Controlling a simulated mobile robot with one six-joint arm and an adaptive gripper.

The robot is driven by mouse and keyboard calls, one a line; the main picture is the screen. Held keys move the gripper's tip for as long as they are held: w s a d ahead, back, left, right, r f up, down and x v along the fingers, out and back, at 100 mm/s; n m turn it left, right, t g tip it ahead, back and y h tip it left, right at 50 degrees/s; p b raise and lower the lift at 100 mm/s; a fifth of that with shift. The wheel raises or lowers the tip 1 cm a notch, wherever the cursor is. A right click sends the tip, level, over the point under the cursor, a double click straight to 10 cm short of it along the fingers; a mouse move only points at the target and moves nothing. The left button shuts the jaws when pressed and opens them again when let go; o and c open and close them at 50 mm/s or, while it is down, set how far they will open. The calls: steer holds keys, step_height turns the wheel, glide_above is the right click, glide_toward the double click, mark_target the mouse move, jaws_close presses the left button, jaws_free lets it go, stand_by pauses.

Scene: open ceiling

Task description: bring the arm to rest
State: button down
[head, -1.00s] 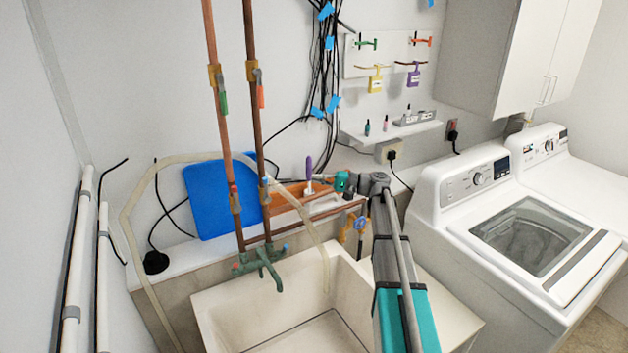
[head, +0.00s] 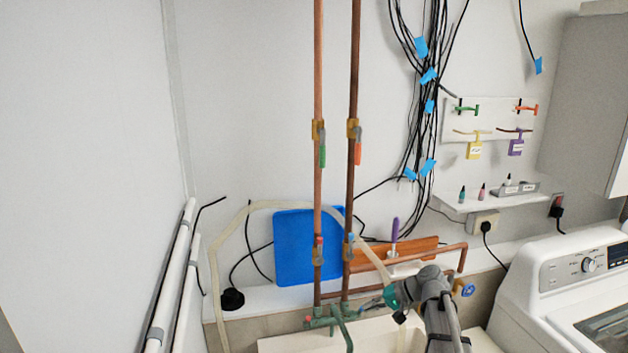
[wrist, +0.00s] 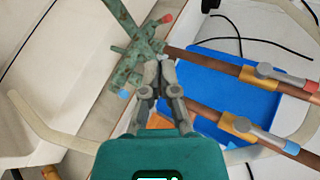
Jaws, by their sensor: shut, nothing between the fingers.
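My gripper (wrist: 159,70) is shut and empty in the wrist view, its two grey fingers together. Its tips overlap the green tap fitting (wrist: 140,50) in that view; I cannot tell whether they touch it. In the head view my arm reaches up from the bottom edge, with its teal wrist part (head: 396,296) just right of the copper pipes and above the sink. The green tap (head: 330,321) is below the pipes, left of my wrist.
Two upright copper pipes (head: 318,190) stand close by, with a blue board (head: 294,250) behind them. A pale hose (head: 216,260) loops left. An orange-brown tray (head: 410,252) with a purple-handled tool (head: 395,232) lies behind my wrist. The sink (head: 290,343) is below; a washer (head: 560,285) stands right.

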steer(key=s+f+n+g+h+b, duration=0.1)
steer(key=s+f+h, duration=0.4)
steer(key=s, duration=0.3)
steer(key=s+d+f+n+g+h+b, duration=0.1)
steer(key=s+f+h, duration=0.4)
steer(key=s, duration=0.4)
steer(key=shift+d+n+h, duration=0.2)
steer(key=shift+n+h, duration=0.2)
